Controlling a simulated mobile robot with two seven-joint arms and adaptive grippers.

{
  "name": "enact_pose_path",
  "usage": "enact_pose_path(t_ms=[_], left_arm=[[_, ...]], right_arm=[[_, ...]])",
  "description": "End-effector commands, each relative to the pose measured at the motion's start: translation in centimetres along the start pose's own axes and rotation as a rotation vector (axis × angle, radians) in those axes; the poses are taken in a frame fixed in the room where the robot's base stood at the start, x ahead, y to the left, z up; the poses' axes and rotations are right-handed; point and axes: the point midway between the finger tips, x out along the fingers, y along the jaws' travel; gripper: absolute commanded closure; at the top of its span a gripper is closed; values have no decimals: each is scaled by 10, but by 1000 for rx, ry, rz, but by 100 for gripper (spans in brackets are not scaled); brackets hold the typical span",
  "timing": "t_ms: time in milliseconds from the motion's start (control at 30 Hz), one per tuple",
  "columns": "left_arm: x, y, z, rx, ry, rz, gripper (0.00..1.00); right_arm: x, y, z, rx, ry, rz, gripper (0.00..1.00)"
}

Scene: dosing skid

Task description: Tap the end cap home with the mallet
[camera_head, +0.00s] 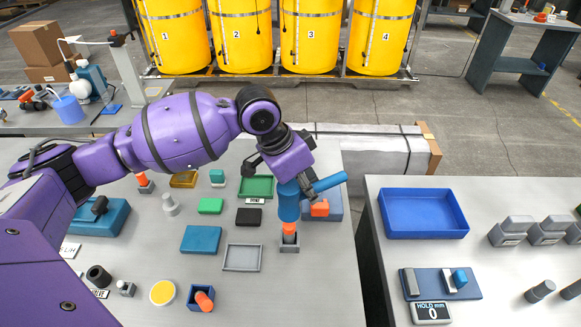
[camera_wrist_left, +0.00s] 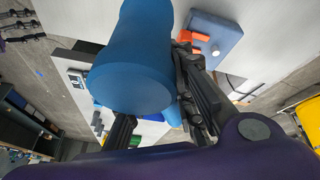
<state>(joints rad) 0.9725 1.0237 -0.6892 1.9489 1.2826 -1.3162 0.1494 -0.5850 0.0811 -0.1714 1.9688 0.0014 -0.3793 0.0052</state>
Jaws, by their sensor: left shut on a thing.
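My left gripper (camera_head: 284,176) is shut on the blue mallet, whose handle (camera_head: 331,182) sticks out to the right. The mallet head (camera_head: 288,205) hangs upright below the gripper. It also fills the middle of the left wrist view (camera_wrist_left: 132,65). An orange cap (camera_head: 289,229), likely the end cap, stands in a small grey block (camera_head: 289,247) directly below the head. The head overlaps its top in the head view, so I cannot tell whether they touch. My right gripper is not in view.
An orange block (camera_head: 319,209) sits on a blue-grey base just right of the mallet. A grey tray (camera_head: 242,270), green tray (camera_head: 256,179) and several small blocks lie to the left. Right of a gap, another table holds a blue tray (camera_head: 424,230).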

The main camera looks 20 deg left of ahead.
Motion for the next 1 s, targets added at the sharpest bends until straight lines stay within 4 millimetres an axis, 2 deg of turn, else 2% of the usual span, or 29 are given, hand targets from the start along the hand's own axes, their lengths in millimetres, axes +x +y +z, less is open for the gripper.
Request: enact_pose_path(t_ms=[133, 367, 567, 767, 1000], left_arm=[[-1, -1, -2, 3, 7, -4, 100], [1, -1, -2, 2, 7, -5, 100], [49, -6, 19, -3, 0, 1, 100], [45, -7, 17, 2, 4, -4, 100], [30, -6, 10, 3, 9, -8, 100]], right_arm=[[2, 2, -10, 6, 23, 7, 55], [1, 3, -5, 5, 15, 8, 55], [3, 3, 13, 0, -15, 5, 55], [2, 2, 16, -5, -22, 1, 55], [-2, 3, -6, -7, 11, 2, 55]])
